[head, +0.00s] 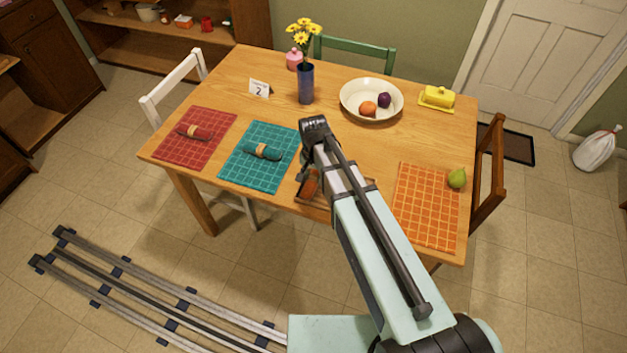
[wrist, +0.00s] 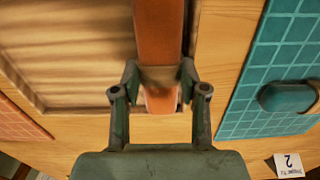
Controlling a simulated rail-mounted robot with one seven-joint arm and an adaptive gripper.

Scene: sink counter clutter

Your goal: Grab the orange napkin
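The orange napkin (wrist: 158,30) is a rolled cloth with a brownish ring (wrist: 160,78) around it. In the wrist view it runs up and down the middle, along the right side of a shallow wooden tray (wrist: 60,98). My gripper (wrist: 159,75) has one finger on each side of the ring, and both fingertips appear to touch it. In the head view the napkin (head: 310,184) shows beside my arm, partly hidden by it. I cannot tell whether the napkin is clear of the tray floor.
The teal mat (head: 238,170) with a teal roll (head: 263,151) lies left of the tray, and the red mat (head: 172,150) farther left. The orange mat (head: 424,230) with a green pear (head: 457,178) is to the right. A vase (head: 306,85) and fruit bowl (head: 350,108) stand behind.

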